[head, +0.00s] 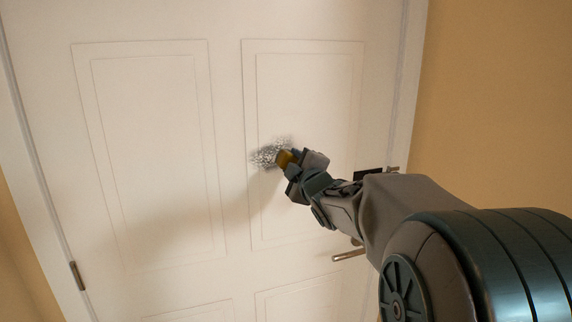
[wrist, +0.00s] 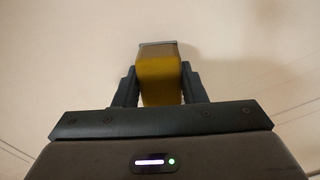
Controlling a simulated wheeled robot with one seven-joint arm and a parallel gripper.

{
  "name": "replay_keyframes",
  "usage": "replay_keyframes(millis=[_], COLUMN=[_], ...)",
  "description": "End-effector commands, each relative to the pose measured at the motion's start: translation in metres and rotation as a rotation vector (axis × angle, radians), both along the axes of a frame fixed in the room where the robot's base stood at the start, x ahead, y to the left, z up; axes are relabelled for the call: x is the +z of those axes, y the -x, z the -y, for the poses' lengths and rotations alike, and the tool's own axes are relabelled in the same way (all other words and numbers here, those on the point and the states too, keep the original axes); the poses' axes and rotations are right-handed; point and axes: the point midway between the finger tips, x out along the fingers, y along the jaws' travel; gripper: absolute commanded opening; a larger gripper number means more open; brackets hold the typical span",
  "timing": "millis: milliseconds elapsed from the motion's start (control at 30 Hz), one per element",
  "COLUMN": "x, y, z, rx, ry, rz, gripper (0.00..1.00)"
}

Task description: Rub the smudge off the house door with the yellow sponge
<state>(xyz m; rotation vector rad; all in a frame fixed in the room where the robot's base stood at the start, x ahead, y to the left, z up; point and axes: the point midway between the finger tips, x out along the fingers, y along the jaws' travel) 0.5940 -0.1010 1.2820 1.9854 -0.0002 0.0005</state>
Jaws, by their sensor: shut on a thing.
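The white house door (head: 160,145) fills much of the head view. A grey speckled smudge (head: 268,152) is on its upper right panel. My gripper (head: 291,165) is at the smudge's lower right edge, shut on the yellow sponge (head: 284,158). In the wrist view the sponge (wrist: 160,78) sits between both fingers of my gripper (wrist: 159,88), its far end facing the pale door surface (wrist: 60,60). The sponge looks at or very near the door; I cannot tell if it touches. My gripper and the sponge hide part of the smudge.
A metal door handle (head: 348,255) sticks out below my arm. A hinge (head: 77,275) is on the door's left edge. A tan wall (head: 500,100) stands to the right of the door frame.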

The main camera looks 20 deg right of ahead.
Motion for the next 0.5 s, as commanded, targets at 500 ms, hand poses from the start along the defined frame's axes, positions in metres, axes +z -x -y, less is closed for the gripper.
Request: replay_keyframes(millis=[500], x=[0.008], y=[-0.001], z=[0.021], rx=[0.000], ry=[0.001], rz=[0.001], gripper=[0.19])
